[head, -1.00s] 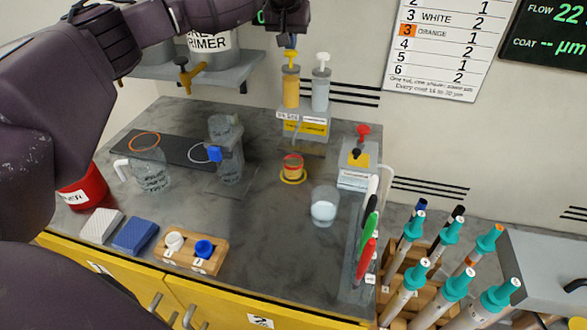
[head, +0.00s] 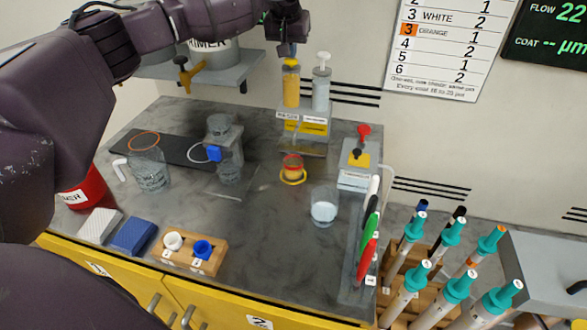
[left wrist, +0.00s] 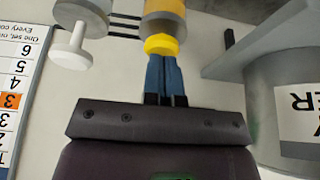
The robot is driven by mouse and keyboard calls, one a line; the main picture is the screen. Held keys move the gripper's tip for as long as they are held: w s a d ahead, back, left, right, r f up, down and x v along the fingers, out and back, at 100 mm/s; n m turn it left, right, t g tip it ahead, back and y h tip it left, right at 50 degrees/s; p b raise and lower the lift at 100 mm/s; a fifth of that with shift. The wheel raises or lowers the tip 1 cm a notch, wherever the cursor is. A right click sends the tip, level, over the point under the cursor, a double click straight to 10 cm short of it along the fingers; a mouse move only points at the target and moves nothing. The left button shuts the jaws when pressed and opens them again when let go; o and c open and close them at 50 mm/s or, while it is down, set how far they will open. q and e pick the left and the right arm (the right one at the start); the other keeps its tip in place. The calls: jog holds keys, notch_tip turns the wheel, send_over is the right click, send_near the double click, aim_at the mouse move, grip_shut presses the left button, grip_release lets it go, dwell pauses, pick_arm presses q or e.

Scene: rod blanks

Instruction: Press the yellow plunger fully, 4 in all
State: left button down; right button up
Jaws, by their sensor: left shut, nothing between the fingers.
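The yellow plunger (head: 291,62) tops the amber dispenser bottle (head: 291,90) at the back of the bench. My left gripper (head: 288,52) is shut and empty, pointing down with its fingertips at the plunger's top. In the left wrist view the blue fingertips (left wrist: 164,60) meet the yellow plunger (left wrist: 161,44), which sits close against its bottle (left wrist: 165,18). The plunger's stem is not visible. A small cup (head: 293,166) with orange contents stands on a yellow ring below the dispenser. My right gripper is not in view.
A clear bottle with a white plunger (head: 322,62) stands just right of the amber one. A shelf (head: 235,72) with a primer pot is at the left. Glass jars (head: 150,170), a beaker (head: 323,207) and a small box with a red knob (head: 363,130) stand on the bench.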

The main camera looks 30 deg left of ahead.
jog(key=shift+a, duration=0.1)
pick_arm(q)
jog(key=shift+r, duration=0.5)
jog(key=shift+r+p, duration=0.4)
jog(key=shift+r, duration=1)
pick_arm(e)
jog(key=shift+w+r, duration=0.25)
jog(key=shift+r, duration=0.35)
pick_arm(q)
jog(key=shift+r, duration=0.3)
notch_tip(320, 180, up, 5)
jog(key=shift+r+p, duration=0.2)
jog(key=shift+p, duration=0.5)
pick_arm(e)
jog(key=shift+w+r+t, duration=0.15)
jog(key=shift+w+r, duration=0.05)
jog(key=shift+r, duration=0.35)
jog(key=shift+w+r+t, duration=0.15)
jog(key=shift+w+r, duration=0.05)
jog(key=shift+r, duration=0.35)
